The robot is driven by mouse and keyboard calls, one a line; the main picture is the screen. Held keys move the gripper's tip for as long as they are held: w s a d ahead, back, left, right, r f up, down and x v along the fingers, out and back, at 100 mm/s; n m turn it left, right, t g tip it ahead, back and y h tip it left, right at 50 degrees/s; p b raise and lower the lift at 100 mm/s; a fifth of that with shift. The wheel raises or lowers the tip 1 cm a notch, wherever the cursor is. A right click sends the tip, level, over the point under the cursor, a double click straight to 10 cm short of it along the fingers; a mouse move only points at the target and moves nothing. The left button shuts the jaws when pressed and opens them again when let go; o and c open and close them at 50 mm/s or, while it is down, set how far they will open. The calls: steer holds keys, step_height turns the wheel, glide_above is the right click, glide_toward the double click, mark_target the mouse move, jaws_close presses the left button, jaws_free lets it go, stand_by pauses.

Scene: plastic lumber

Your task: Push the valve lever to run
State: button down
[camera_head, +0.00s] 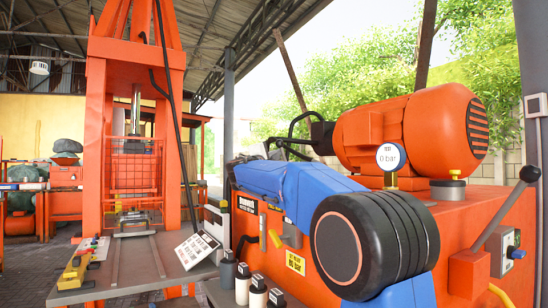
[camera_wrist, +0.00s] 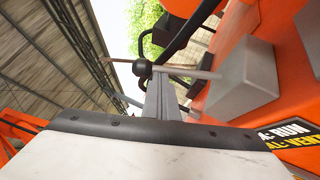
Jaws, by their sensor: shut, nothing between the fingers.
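The valve lever (camera_wrist: 190,73) shows in the wrist view as a pale rod. It runs from a grey block (camera_wrist: 243,82) on the right to a round black knob (camera_wrist: 142,67). My gripper (camera_wrist: 160,80) is shut and empty, its grey fingers pointing up the picture. The fingertips overlap the lever just right of the knob; I cannot tell whether they touch it. A black label (camera_wrist: 286,138) with "RUN" stands on the orange panel below the block. In the head view my blue arm covers the lever and the gripper, and only part of a label (camera_head: 247,204) shows.
An orange motor (camera_head: 405,132) and a gauge (camera_head: 390,157) reading 0 bar stand on the orange unit (camera_head: 455,215). Another black-knobbed lever (camera_head: 506,214) stands at the right.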

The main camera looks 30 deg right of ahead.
steer(key=d+r+m+g+y, duration=0.3)
steer(key=d, duration=0.5)
steer(key=shift+m+y, duration=0.3)
steer(key=shift+y, duration=0.1)
steer(key=shift+w+d+f, duration=0.1)
steer(key=shift+d, duration=0.05)
stand_by(0.6)
